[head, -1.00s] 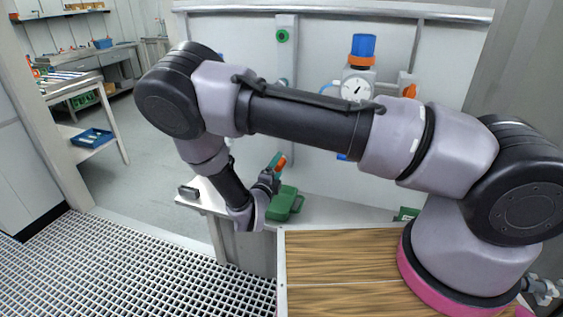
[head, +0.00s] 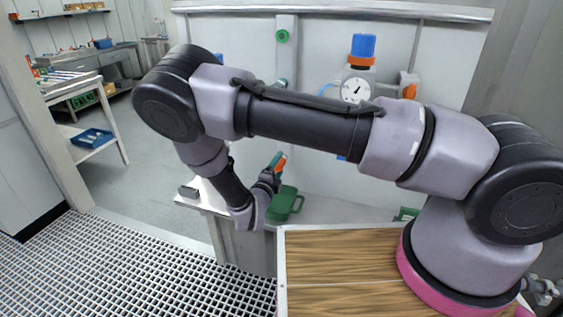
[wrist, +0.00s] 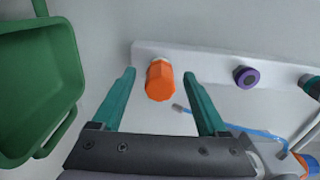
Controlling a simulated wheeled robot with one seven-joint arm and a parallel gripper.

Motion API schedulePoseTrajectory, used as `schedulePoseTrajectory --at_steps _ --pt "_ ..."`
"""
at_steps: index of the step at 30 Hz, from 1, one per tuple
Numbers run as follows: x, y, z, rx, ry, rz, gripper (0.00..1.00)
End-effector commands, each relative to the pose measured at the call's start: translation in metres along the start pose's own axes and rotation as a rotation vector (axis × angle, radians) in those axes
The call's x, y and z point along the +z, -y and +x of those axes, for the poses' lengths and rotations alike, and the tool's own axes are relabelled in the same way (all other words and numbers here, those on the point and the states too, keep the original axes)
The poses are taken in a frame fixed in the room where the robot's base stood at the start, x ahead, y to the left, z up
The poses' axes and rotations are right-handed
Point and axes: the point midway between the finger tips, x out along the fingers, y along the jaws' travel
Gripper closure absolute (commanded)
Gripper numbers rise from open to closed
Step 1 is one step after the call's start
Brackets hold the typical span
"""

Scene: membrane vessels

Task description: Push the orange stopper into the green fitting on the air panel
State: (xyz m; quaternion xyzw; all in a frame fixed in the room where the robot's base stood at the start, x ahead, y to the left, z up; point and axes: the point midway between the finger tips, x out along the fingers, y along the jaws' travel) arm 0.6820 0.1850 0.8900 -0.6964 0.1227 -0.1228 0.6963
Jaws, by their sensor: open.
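The orange stopper (wrist: 160,82) is between the spread teal fingers of my gripper (wrist: 163,74) in the wrist view, with space on both sides. A pale ring shows at its far end, against the end of a white strip; whether it is seated there I cannot tell. In the head view the stopper (head: 281,164) shows as a bit of orange beside my gripper (head: 276,160). The green fitting (head: 282,36) is high on the upright strip of the air panel (head: 318,50), well above my gripper. My gripper is open and empty.
A green bin (wrist: 38,85) is close on the left in the wrist view. A purple fitting (wrist: 246,77) and a dark fitting (wrist: 311,86) sit farther along the strip. A blue tube (wrist: 262,133) runs at lower right. A gauge (head: 355,90) is on the panel.

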Motion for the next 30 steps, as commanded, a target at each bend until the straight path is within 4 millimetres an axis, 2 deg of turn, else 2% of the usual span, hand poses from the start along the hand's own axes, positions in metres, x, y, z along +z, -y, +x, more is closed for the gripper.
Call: schedulePoseTrajectory --at_steps 8,9,14,15,22,30 --pt "0.000 0.000 0.000 0.000 0.001 -0.001 0.24" --pt "0.000 0.000 0.000 0.000 0.001 -0.001 0.31" --pt "0.000 0.000 0.000 0.000 0.001 0.000 0.93" --pt "0.000 0.000 0.000 0.000 0.001 0.000 1.00" --pt "0.000 0.000 -0.001 0.000 0.001 0.000 1.00" --pt "0.001 0.000 -0.012 0.000 0.001 0.000 1.00"
